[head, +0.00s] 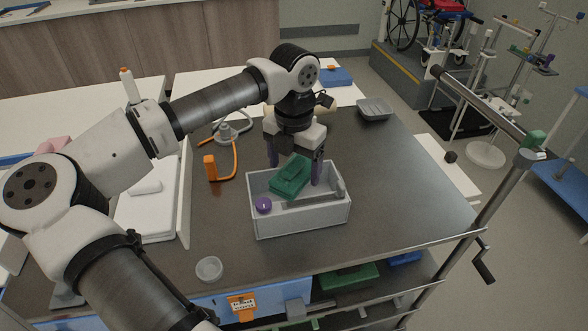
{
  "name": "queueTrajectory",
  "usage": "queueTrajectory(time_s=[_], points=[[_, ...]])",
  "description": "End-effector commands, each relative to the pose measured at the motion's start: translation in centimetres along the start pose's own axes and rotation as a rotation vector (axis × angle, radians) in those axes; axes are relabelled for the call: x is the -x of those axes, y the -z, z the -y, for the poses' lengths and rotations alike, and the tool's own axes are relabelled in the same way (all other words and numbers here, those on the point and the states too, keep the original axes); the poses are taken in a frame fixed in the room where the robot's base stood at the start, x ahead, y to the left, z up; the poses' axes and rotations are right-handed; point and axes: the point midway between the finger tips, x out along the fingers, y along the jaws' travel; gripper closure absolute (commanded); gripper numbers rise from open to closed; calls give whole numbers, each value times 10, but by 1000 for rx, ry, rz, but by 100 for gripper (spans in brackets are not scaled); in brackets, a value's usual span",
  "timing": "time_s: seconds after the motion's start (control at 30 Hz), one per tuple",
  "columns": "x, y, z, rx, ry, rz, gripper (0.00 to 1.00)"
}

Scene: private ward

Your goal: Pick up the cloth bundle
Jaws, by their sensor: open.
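A green folded bundle, which looks like the cloth bundle (290,177), sits at the top of a light grey box (300,219) on the dark tabletop. It is tilted and rises above the box's back rim. My gripper (296,166) points down over the back of the box. Its two fingers are spread, one to the left of the bundle and one to the right. The bundle hides part of the space between the fingers, and I cannot tell whether either finger touches it.
A purple round item (263,205) lies in the box. An orange-handled item (210,167) with a tube lies to the left. A grey tray (375,109) sits behind right. The tabletop's right side is clear.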

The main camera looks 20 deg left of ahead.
Motion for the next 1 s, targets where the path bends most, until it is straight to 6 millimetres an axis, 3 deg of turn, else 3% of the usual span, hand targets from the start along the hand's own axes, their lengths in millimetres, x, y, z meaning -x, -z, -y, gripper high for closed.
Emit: queueTrajectory(time_s=[0.23, 0.6, 0.67, 1.0], points=[[-2, 0, 0, 0, -1, 1, 21], [-1, 0, 0, 0, -1, 1, 70], [-1, 0, 0, 0, -1, 1, 74], [9, 0, 0, 1, -1, 2, 74]])
